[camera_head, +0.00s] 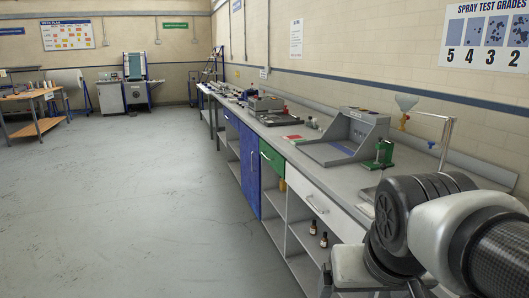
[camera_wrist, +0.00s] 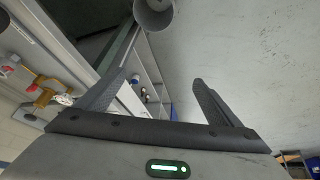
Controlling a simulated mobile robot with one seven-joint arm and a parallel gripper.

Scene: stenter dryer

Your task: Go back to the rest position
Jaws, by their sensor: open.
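My gripper shows in the wrist view (camera_wrist: 160,98), its two dark fingers spread wide apart with nothing between them. Past the fingers, the wrist view shows the grey floor and the open shelves of the bench. In the head view my arm reaches in from the lower right, beside the bench's near end. The gripper's fingers cannot be made out there.
A long bench (camera_head: 317,177) runs along the right wall, with blue, green and white fronts. Small bottles (camera_head: 323,240) sit on a lower shelf. The floor (camera_head: 130,200) is clear.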

